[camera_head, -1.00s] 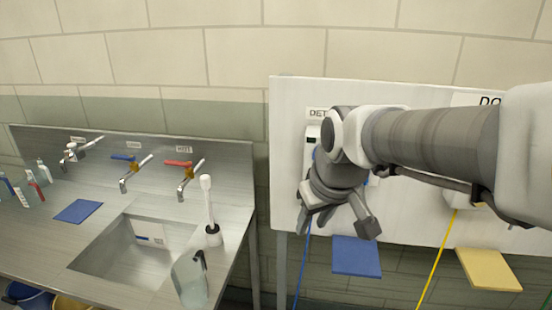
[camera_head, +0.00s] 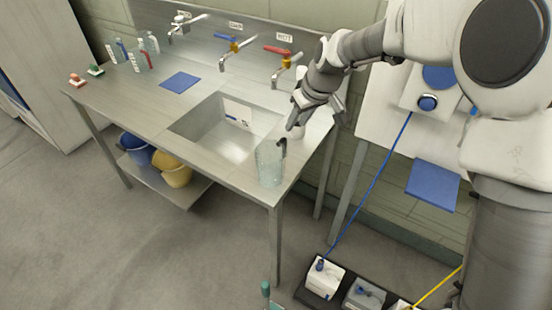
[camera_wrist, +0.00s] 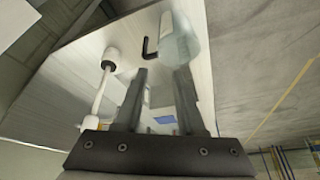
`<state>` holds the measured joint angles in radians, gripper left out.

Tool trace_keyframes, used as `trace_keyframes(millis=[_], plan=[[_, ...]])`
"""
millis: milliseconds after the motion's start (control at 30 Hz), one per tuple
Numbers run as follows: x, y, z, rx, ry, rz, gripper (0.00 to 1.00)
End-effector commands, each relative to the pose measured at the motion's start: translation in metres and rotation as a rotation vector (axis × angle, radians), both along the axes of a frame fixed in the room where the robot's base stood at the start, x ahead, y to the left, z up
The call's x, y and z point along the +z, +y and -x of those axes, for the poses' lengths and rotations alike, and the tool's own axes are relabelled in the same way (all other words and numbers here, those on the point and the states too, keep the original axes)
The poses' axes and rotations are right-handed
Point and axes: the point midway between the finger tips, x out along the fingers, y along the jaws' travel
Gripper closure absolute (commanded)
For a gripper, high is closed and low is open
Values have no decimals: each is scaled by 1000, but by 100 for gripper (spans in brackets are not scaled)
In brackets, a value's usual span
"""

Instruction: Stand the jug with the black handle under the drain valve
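The clear jug with the black handle (camera_head: 267,166) stands upright on the steel counter at the sink's front right corner. It also shows at the top of the wrist view (camera_wrist: 180,42), its black handle on the left. My gripper (camera_head: 312,115) is above the counter, just behind and to the right of the jug. Its fingers are apart and empty in the wrist view (camera_wrist: 158,75), pointing toward the jug without holding it. A plain metal tap (camera_head: 185,25) is at the counter's far left; its label is too small to read, so I cannot tell whether it is the drain valve.
A white brush (camera_wrist: 103,85) stands beside the jug. The sink (camera_head: 225,135), a blue-handled tap (camera_head: 235,45) and a red-handled tap (camera_head: 283,62) are nearby. The front left counter is mostly clear.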

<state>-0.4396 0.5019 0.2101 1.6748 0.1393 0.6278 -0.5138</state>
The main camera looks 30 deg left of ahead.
Motion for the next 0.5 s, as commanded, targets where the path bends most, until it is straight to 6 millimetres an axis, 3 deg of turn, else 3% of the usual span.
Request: trace_keyframes(millis=[500], plan=[[-85,31,-16,-1,2,3,62]])
